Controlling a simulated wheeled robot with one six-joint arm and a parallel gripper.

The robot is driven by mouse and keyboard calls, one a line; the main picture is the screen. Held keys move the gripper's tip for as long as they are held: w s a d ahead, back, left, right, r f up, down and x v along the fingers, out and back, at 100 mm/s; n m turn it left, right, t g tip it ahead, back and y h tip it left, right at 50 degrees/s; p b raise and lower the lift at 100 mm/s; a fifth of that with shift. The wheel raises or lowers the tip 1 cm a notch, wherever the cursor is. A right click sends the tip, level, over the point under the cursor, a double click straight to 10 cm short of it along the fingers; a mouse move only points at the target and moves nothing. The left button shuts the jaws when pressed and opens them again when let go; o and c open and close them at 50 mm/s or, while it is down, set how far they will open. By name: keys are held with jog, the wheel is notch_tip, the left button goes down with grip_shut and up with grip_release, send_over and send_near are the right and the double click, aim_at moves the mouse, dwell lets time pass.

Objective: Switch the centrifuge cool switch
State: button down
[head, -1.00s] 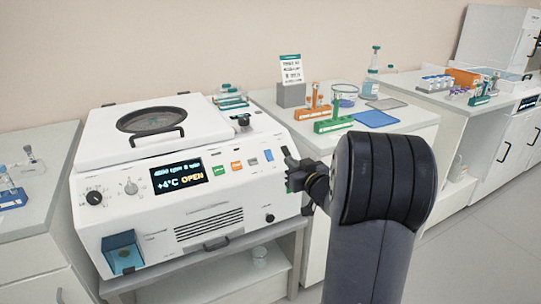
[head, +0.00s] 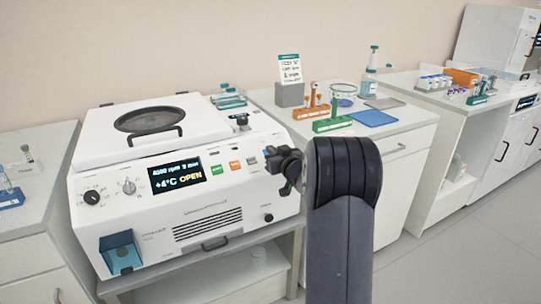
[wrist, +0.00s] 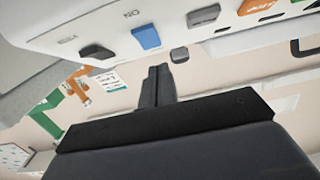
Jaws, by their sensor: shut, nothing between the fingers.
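The white centrifuge (head: 150,225) stands on a grey stand at left. Its lid is shut and its display (head: 178,177) reads +4°C OPEN. In the wrist view a blue rocker switch (wrist: 145,37) is on the panel, with a dark switch (wrist: 97,51) and a grey switch (wrist: 203,16) on either side. The small labels are not clear enough to tell which is the cool switch.
Green and orange buttons (head: 235,165) sit left of the grey switch. A round black knob (head: 240,119) is on top of the centrifuge. The bench (head: 400,137) to the right holds a green rack (head: 332,124), an orange rack and a blue mat (head: 375,118).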

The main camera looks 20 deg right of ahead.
jog(key=shift+w+f, duration=0.8)
jog(key=shift+f, duration=0.1)
